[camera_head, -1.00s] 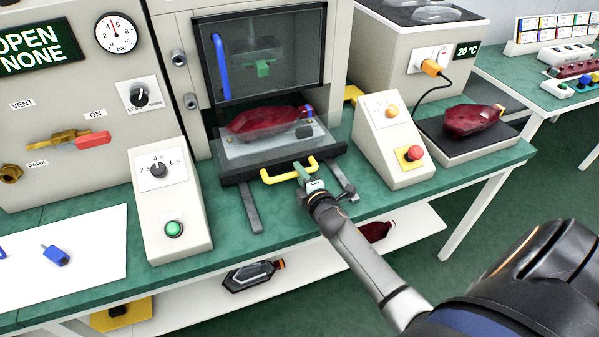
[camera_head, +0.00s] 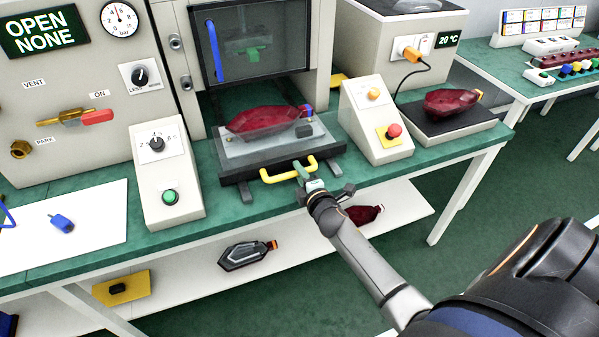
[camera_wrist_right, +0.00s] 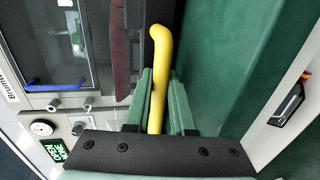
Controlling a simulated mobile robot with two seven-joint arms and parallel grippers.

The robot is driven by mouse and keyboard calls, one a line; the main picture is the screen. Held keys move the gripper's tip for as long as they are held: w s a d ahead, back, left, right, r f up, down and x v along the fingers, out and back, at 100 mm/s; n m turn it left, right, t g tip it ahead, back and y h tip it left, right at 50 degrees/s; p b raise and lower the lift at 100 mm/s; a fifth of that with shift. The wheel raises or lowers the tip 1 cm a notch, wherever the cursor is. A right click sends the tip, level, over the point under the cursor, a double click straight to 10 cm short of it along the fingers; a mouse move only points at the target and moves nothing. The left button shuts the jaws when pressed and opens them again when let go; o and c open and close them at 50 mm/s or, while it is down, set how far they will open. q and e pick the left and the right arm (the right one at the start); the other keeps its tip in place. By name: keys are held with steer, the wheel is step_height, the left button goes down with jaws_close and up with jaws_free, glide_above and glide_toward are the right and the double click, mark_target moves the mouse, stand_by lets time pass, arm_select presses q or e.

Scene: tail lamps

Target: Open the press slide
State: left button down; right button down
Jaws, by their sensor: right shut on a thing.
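The press slide (camera_head: 237,162) is a dark tray with a grey plate, drawn partly out of the press on two rails. A dark red tail lamp (camera_head: 262,120) lies on it. Its yellow handle (camera_head: 277,176) runs along the front edge. My right gripper (camera_head: 303,172) is shut on this handle. In the right wrist view the yellow handle (camera_wrist_right: 158,70) stands between the two green fingers (camera_wrist_right: 160,100). The press door (camera_head: 250,45), clear with a blue handle, is above and behind the slide. My left gripper is not in view.
A control box with a green button (camera_head: 170,196) stands left of the slide, and one with a red button (camera_head: 393,131) stands right. Another red lamp (camera_head: 452,101) rests on a black pad. A shelf (camera_head: 200,265) below holds more lamps.

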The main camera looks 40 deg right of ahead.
steer(key=c, duration=1)
jaws_free()
steer(key=shift+c, duration=0.2)
steer(key=v, duration=1.2)
steer(key=shift+s, duration=0.25)
steer(key=s+a+f+m+g+y+p, duration=0.1)
steer(key=s+a+f+m+g+y, duration=0.5)
steer(key=s+a+f+m, duration=0.6)
steer(key=s+a+m, duration=0.1)
steer(key=s+a, duration=0.2)
steer(key=a, duration=0.1)
steer(key=shift+f+p, duration=0.3)
steer(key=shift+f, duration=0.05)
